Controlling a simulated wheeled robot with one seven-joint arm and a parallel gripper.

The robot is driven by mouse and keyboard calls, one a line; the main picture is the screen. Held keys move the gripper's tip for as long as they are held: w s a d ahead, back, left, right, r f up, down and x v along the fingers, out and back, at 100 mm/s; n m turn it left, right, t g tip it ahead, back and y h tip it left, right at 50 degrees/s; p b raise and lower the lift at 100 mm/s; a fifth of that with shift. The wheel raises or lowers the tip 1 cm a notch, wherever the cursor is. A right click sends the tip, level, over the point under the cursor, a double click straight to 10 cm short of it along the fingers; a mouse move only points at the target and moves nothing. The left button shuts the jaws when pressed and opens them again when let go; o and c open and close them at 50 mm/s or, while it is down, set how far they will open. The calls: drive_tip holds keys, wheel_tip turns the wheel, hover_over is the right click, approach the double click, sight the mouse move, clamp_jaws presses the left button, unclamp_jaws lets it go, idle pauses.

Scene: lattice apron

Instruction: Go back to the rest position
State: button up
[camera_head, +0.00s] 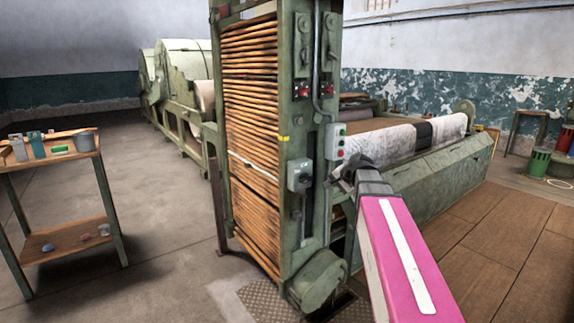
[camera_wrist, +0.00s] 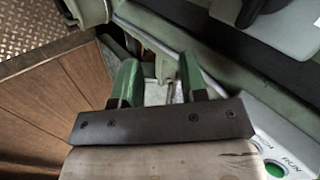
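My gripper (camera_wrist: 157,75) shows two green fingers in the wrist view, standing apart with nothing held between them. In the head view my pink arm reaches in from the lower right, and my dark gripper (camera_head: 345,174) is at the right side of the green machine frame. It is just below a grey push-button box (camera_head: 335,141) with several coloured buttons. In the wrist view a pale panel (camera_wrist: 296,150) marked RUN, with a green button (camera_wrist: 275,169), shows at the lower right. I cannot tell from the head view whether the gripper touches the frame.
A tall green frame with stacked wooden slats (camera_head: 252,140) stands in the middle. A fabric-covered roller (camera_head: 385,142) lies behind my arm. The concrete floor (camera_head: 165,230) between cart and machine is clear.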

drive_tip(key=s+f+n+g+h, duration=0.2)
drive_tip(key=s+f+n+g, duration=0.1)
drive_tip(key=s+f, duration=0.8)
drive_tip(key=s+f+n+g+h, duration=0.2)
drive_tip(key=s+f+n, duration=0.3)
drive_tip(key=s+f, duration=0.6)
wheel_tip(320, 180, down, 5)
drive_tip(key=shift+s+g+h, duration=0.2)
drive_tip(key=shift+g+h, duration=0.2)
drive_tip(key=shift+g, duration=0.4)
drive_tip(key=shift+d, duration=0.1)
